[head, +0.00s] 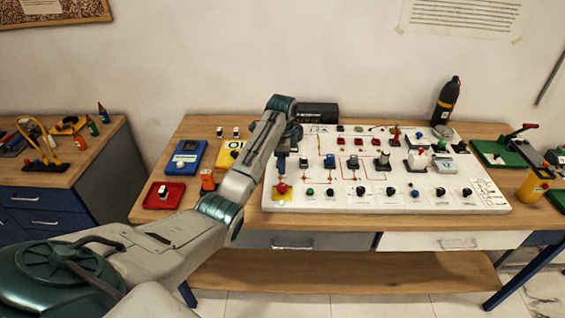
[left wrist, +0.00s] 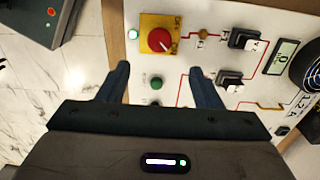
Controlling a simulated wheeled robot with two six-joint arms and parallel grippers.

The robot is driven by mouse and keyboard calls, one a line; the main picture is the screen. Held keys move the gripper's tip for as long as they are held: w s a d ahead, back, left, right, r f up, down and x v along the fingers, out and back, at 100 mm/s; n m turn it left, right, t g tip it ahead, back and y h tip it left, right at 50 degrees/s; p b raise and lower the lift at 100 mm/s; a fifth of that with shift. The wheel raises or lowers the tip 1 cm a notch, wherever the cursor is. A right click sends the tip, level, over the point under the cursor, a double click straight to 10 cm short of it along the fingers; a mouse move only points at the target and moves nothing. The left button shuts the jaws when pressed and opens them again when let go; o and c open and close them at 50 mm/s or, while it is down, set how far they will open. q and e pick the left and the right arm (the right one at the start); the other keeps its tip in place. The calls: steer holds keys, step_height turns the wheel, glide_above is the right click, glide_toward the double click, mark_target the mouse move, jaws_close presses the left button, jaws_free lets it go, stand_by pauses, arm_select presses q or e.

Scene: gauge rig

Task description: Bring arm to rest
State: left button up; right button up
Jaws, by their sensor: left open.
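My left arm comes in from the left in the head view, bends over the board's left end and points down. My left gripper (head: 283,164) is above the board (head: 330,206), partly hidden by my own arm. In the left wrist view the left gripper (left wrist: 161,82) is open, with nothing between its two fingers. A red rotary knob (left wrist: 160,40) on a yellow plate (left wrist: 150,22) lies just beyond the fingertips. The knob (head: 282,187) shows below the gripper in the head view. A green button (left wrist: 157,82) appears between the fingers. My right gripper is not in view.
The board carries several switches, knobs and lamps. Left of my arm are a blue box (head: 186,156) and a red box (head: 163,196). A black bottle (head: 447,102) stands behind the board.

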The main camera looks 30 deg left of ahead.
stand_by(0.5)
